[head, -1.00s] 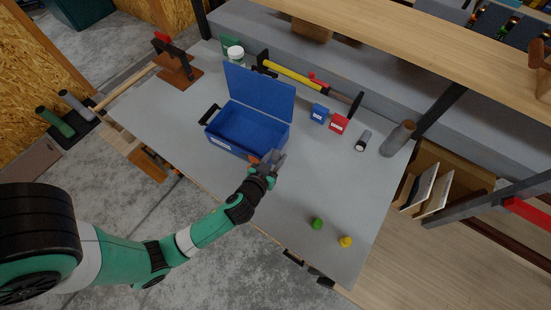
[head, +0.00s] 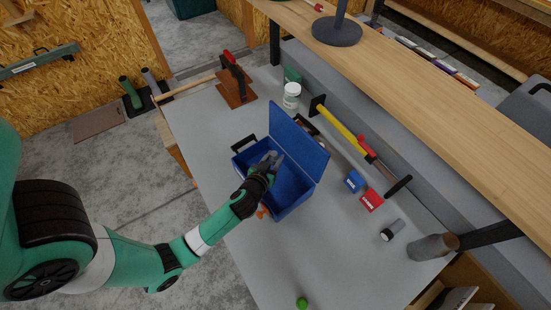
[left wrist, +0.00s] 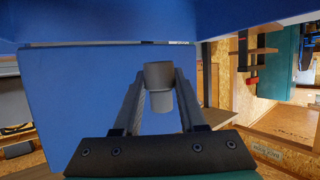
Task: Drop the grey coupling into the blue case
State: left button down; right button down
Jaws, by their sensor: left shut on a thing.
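The blue case (head: 296,193) stands open on the grey bench top, with its lid (head: 297,146) raised at the back right. My left gripper (head: 272,160) is over the case opening in the head view. In the left wrist view, my left gripper (left wrist: 158,88) is shut on the grey coupling (left wrist: 158,75), a short stepped cylinder held between the fingertips. Blue case walls fill much of the background there. In the head view the coupling is too small to make out clearly at the fingertips. My right gripper is not in view.
A blue box (head: 354,181), a red box (head: 371,201) and a small torch-like cylinder (head: 392,230) lie right of the case. A white jar (head: 291,95) stands at the back. A green item (head: 302,303) is near the front.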

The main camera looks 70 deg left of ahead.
pick_arm(q)
notch_tip(320, 180, down, 5)
jog(key=b, duration=0.4)
jog(key=shift+f, duration=0.2)
jog(key=shift+c, duration=1.9)
grip_release()
jog(key=p+v, duration=0.1)
jog(key=v, duration=1)
jog(key=shift+s+d+r, duration=0.2)
jog(key=shift+s+r, duration=0.05)
jog(key=shift+w, duration=0.1)
